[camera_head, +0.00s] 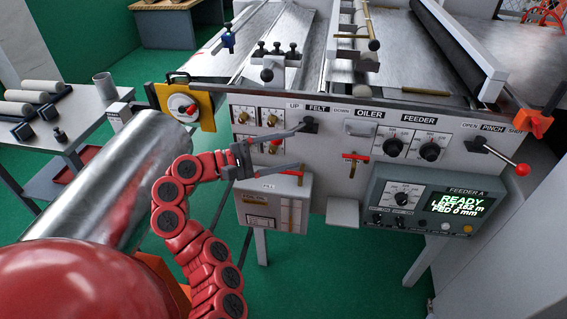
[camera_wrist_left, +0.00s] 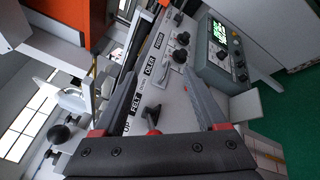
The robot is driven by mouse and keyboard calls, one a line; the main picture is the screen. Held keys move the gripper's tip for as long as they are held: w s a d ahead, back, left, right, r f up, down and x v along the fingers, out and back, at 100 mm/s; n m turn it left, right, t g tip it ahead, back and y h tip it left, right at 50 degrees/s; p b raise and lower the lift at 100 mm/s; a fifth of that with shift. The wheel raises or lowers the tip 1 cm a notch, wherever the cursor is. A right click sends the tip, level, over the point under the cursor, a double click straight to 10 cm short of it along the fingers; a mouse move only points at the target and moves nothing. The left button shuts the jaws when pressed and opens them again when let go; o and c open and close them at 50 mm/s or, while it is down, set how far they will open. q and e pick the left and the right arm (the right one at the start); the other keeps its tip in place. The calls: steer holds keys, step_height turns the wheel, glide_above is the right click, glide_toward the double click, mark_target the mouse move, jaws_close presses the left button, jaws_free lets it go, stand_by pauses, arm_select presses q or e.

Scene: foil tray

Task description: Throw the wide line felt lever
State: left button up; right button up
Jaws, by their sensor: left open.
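The felt lever (camera_head: 310,124) is a short black lever on the grey panel, just under the FELT label between UP and DOWN. In the left wrist view the felt lever (camera_wrist_left: 153,113) stands between my two spread fingers, with a red end towards the camera. My left gripper (camera_head: 302,148) is open in front of the panel, its upper finger overlapping the lever's left side in the head view. I cannot tell whether a finger touches the lever. My right gripper is not in view.
Right of the lever are the oiler's red handle (camera_head: 356,157), the feeder knobs (camera_head: 393,147) and the red-tipped pinch lever (camera_head: 522,170). A lit display box (camera_head: 425,205) juts out lower right. A metal roll (camera_head: 125,185) lies left. A grey box (camera_head: 272,205) hangs below my gripper.

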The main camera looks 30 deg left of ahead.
arm_select(q)
steer(key=s, duration=0.1)
steer(key=s+d, duration=0.1)
steer(key=s, duration=0.1)
steer(key=s+d, duration=0.1)
steer(key=shift+s+r, duration=0.15)
stand_by(0.4)
